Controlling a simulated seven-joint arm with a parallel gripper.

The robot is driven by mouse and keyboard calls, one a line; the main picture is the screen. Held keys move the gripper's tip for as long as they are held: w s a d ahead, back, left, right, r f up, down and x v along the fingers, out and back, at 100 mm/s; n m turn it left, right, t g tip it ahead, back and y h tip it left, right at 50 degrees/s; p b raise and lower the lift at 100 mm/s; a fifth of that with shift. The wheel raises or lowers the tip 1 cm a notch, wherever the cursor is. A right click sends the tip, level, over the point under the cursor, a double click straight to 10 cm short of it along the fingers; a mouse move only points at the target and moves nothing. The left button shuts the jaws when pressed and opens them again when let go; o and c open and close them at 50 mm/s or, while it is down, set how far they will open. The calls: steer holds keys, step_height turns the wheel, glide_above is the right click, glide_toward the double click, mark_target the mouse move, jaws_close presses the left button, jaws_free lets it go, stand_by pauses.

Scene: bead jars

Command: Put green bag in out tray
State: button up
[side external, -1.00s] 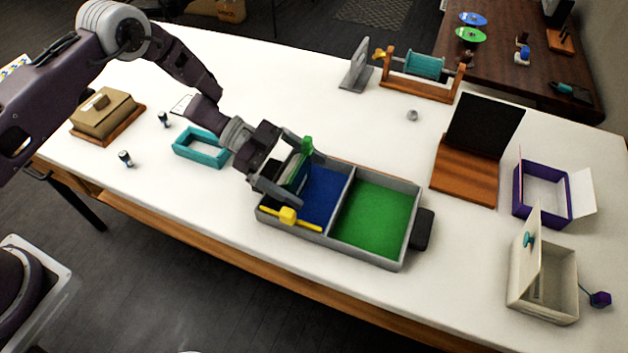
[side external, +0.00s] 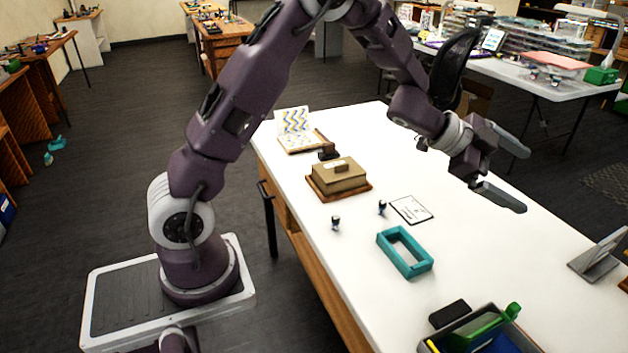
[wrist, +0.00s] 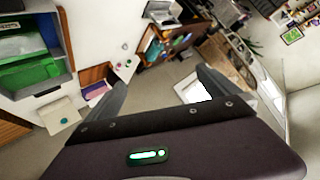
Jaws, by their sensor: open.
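My gripper (side external: 515,174) is open and empty, raised above the far side of the white table. Its spread fingers also show in the wrist view (wrist: 162,78), with nothing between them. The grey divided tray (side external: 428,347) is cut off at the bottom right of the side view. A green piece (side external: 478,327) shows at its top; I cannot tell whether this is the green bag or part of the tray. In the wrist view the tray (wrist: 62,80) is at the upper left, with a green compartment floor (wrist: 28,76). My gripper is well apart from it.
A teal frame (side external: 405,252), a card (side external: 411,209), two small dark-topped figures and a tan box (side external: 338,175) on a brown board lie on the table. A grey stand (side external: 598,255) is at the right edge. The middle of the table is mostly clear.

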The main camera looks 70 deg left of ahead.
steer(key=s+a+r+n+t+y, duration=0.2)
steer(key=s+a+r+n+y, duration=0.6)
steer(key=r, duration=0.4)
steer(key=s+d+f+n+g, duration=0.1)
steer(key=s+f+n+g, duration=0.1)
steer(key=s, duration=1.4)
steer(key=s+f+n+g, duration=0.2)
steer(key=s+g, duration=0.3)
steer(key=s, duration=1.1)
steer(key=shift+s+d+f+h, duration=0.15)
steer(key=shift+d+f+h, duration=0.25)
steer(key=shift+f, duration=0.45)
